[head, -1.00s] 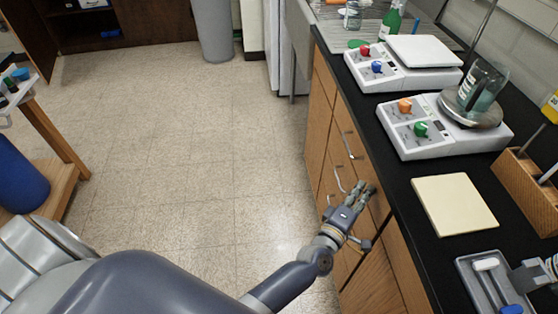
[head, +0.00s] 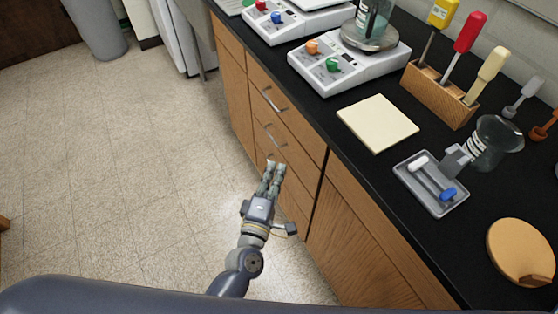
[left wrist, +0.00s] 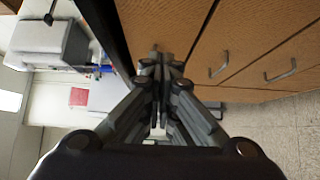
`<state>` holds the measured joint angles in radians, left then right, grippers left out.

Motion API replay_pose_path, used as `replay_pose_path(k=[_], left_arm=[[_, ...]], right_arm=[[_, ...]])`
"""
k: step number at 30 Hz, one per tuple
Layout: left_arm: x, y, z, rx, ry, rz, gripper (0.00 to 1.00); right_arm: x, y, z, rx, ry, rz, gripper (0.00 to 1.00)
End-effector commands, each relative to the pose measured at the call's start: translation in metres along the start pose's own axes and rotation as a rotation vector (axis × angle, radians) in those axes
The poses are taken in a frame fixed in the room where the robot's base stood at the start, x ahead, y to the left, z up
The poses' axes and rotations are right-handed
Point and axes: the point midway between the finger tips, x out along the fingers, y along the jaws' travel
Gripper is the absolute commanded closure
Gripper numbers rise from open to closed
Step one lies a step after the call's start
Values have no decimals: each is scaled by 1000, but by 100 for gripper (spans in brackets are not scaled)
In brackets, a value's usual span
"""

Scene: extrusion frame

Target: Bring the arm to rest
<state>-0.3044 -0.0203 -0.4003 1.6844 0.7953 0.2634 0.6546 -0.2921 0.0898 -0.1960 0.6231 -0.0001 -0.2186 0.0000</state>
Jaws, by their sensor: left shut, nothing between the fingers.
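My left gripper (head: 272,170) is shut and empty. In the head view it is in front of the wooden drawers (head: 292,125), below the black worktop's edge, with its fingers pointing toward the top of the picture. In the left wrist view, the closed fingers (left wrist: 161,68) come together near the middle, with wooden drawer fronts and metal handles beyond and to the right. I cannot tell whether the fingers touch the drawers. My right gripper does not show.
The black worktop (head: 357,213) holds a hotplate (head: 375,70), a cream pad (head: 378,122), a grey tray (head: 402,173), a glass vessel (head: 497,143), a wooden screwdriver block (head: 437,95) and a round wooden disc (head: 520,252). The tiled floor (head: 110,190) at left is clear.

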Motion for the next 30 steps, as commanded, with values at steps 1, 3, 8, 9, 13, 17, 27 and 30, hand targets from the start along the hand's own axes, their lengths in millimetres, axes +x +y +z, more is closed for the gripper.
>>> replay_pose_path(k=[1, 3, 8, 9, 13, 17, 27, 30], left_arm=[[-3, 0, 0, 0, 0, 1, 100], [-6, 0, 0, 0, 0, 1, 100], [-8, 1, 0, 0, 0, 1, 100], [-8, -1, 0, 3, -1, -2, 100], [-12, -28, 2, 72, -23, -55, 100], [-29, -100, 2, 265, -91, -194, 100], [-160, -322, -28, 842, -450, -658, 100], [-217, -371, -44, 975, -589, -785, 100]], right_arm=[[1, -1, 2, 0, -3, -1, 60], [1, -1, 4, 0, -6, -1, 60], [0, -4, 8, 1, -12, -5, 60], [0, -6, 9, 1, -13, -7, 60], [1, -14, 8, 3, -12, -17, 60], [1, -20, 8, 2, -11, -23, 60], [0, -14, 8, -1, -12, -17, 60], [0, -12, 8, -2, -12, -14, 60]])
